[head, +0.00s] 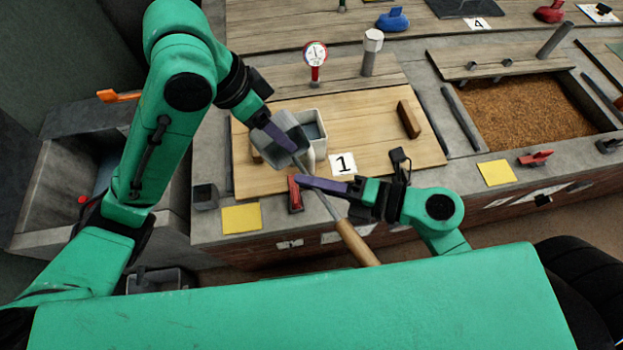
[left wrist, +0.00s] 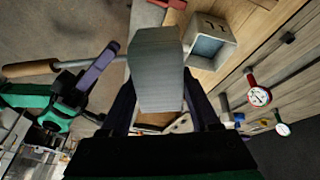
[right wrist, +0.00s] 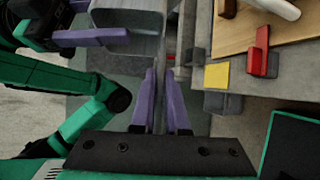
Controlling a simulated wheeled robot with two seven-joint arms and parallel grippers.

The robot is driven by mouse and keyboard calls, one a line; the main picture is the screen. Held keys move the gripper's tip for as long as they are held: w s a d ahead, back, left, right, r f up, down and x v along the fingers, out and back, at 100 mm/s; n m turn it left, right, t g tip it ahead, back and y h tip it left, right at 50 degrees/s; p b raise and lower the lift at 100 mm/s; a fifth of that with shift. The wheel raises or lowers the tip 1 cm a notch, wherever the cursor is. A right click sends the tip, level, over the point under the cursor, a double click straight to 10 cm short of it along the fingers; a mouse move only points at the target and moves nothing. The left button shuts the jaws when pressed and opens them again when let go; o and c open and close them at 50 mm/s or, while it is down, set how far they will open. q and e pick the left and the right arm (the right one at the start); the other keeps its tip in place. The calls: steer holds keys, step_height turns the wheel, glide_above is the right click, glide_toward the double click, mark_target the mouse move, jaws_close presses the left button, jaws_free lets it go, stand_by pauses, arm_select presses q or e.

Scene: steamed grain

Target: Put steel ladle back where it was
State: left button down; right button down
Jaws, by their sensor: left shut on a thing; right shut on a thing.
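The steel ladle has a wooden handle (head: 357,243) and a thin metal shaft. The handle also shows in the left wrist view (left wrist: 30,68). My right gripper (head: 303,183) is shut on the shaft, and the handle points down toward my body. My left gripper (head: 276,137) is shut on a grey box-shaped vessel (left wrist: 157,65), held tilted beside a square pale pot (head: 317,132). The vessel also shows in the right wrist view (right wrist: 128,18). The shaft's upper end meets the vessel; I cannot tell whether the vessel is the ladle's head.
A wooden board (head: 378,150) with a "1" card (head: 343,164) carries the pot and a brown block (head: 409,119). A red gauge (head: 315,62) stands behind. A red object (head: 295,194) lies at the front edge. A grain-filled bin (head: 525,110) is at right.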

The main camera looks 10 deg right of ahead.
arm_select(q)
steer(key=shift+w+a+r, duration=0.15)
steer(key=shift+w, duration=0.05)
steer(key=shift+c, duration=1.8)
jaws_free()
steer(key=o, duration=0.3)
steer(key=shift+s, duration=0.1)
